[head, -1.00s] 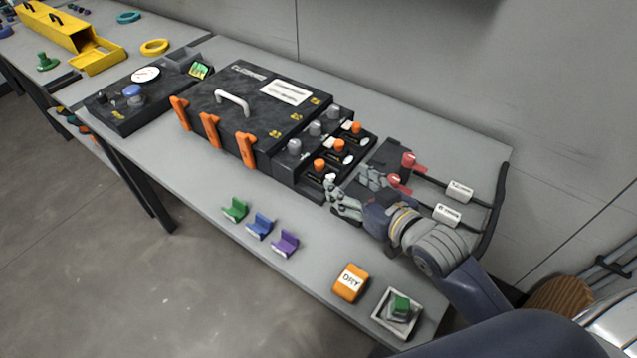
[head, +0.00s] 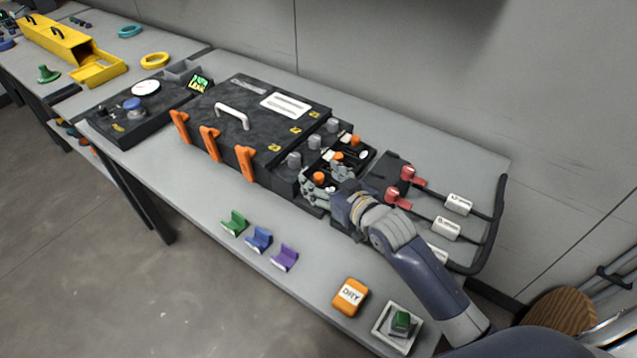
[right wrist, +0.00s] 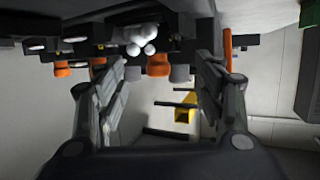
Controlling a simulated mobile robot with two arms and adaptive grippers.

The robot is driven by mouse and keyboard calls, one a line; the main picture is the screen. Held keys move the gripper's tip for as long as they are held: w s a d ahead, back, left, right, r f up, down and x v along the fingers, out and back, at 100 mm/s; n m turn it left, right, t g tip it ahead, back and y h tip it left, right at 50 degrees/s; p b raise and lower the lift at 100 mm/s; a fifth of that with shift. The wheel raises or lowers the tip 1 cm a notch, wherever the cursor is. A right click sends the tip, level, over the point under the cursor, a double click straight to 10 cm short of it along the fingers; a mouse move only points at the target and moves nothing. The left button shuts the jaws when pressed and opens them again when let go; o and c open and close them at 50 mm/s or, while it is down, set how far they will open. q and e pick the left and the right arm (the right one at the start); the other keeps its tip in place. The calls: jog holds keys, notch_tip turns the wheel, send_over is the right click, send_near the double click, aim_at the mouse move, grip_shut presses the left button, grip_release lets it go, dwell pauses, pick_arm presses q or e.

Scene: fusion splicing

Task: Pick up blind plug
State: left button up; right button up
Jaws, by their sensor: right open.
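Small plugs stand in rows on the black port panel (head: 283,178) at the right end of the black case. Orange plugs (head: 355,140) are on the right side and grey plugs (head: 314,142) on the left. I cannot tell from the markings which one is the blind plug. My right gripper (head: 321,183) is open at the front of the panel, its fingers on either side of the front orange plug (head: 319,177). In the right wrist view an orange plug (right wrist: 158,66) and a grey one (right wrist: 180,73) show between the open fingers (right wrist: 162,80). Contact cannot be told.
Red connectors (head: 408,174) with tagged cables lie right of the panel. Green, blue and purple holders (head: 260,239), an orange DRY block (head: 350,297) and a white tray (head: 384,332) line the front edge. The black case (head: 262,115) stands left.

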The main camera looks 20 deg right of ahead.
jog(key=shift+w+a+f, duration=0.1)
jog(key=shift+w+f, duration=0.05)
jog(key=shift+w, duration=0.2)
jog(key=shift+s, duration=0.1)
jog(key=c, duration=1.2)
jog(key=shift+f, duration=0.1)
jog(key=shift+c, duration=0.3)
grip_shut()
jog(key=shift+r, duration=0.4)
notch_tip(320, 180, up, 2)
jog(key=shift+r, duration=0.25)
jog(key=s+a+r+b, duration=0.1)
jog(key=s+a, duration=0.2)
jog(key=a, duration=0.4)
jog(key=s+a+r, duration=0.1)
jog(key=s+a, duration=0.3)
jog(key=a, duration=0.3)
jog(key=shift+s+b, duration=0.15)
jog(key=shift+b, duration=0.2)
